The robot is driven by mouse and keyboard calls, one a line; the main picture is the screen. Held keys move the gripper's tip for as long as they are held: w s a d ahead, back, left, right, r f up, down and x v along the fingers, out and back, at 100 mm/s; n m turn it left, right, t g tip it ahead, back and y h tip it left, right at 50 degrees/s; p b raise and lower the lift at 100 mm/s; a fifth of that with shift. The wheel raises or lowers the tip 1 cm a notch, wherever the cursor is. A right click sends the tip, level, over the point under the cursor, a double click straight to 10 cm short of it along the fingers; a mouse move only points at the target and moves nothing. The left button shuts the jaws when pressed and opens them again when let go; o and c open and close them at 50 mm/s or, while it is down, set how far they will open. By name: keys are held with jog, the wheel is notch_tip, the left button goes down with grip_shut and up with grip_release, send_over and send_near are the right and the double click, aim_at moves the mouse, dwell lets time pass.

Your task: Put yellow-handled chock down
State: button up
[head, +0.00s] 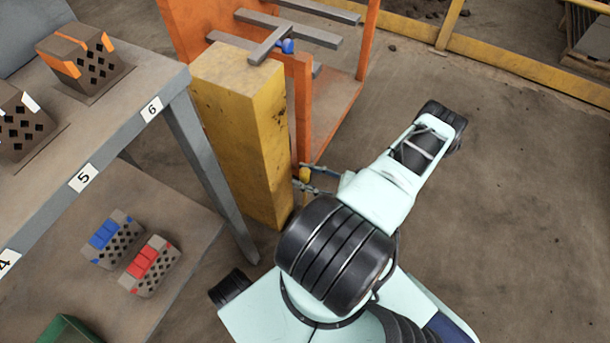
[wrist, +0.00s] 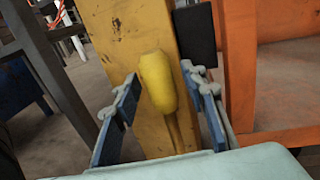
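In the head view the handle (head: 305,174) is a small yellow spot at the fingertips of my gripper (head: 303,176), beside the yellow post. The rest of the chock is hidden.
A yellow post (head: 245,130) and an orange frame (head: 305,110) with grey bars stand close to my gripper. A grey shelf (head: 180,85) at left holds bricks with orange, white, blue and red parts. Open floor (head: 520,190) lies at right.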

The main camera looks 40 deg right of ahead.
jog(key=shift+s+r, duration=0.1)
jog(key=shift+r, duration=0.1)
jog(key=p+v, duration=0.1)
jog(key=v, duration=1.1)
jog(key=shift+f, duration=0.1)
